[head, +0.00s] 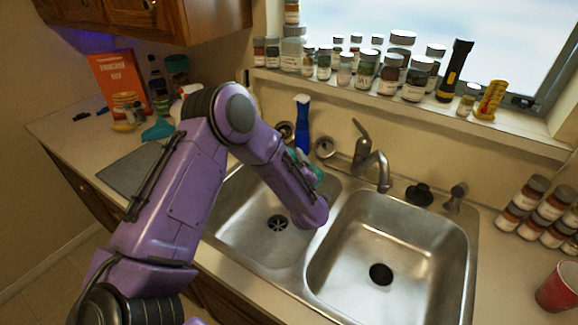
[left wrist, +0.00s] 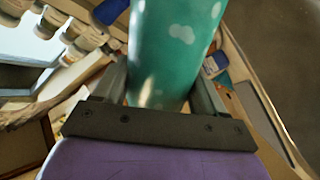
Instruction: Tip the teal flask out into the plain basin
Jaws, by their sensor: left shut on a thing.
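The teal flask (left wrist: 175,45), with pale spots, fills the middle of the left wrist view. My left gripper (left wrist: 162,92) is shut on it, with one finger on each side. In the head view my purple arm reaches over the left basin (head: 240,215) and hides the gripper. Only a bit of teal (head: 318,176) shows behind the wrist, near the back of that basin. The left basin has a strainer-like drain (head: 278,223); the right basin (head: 400,240) has a plain dark drain hole. Both look empty where visible. I cannot tell the flask's tilt. My right gripper is out of view.
A faucet (head: 368,160) stands behind the basins, with a blue spray bottle (head: 302,125) to its left. Several jars and a flashlight (head: 455,70) line the windowsill. Stacked jars (head: 538,205) and a red cup (head: 560,287) stand at right. Clutter fills the left counter.

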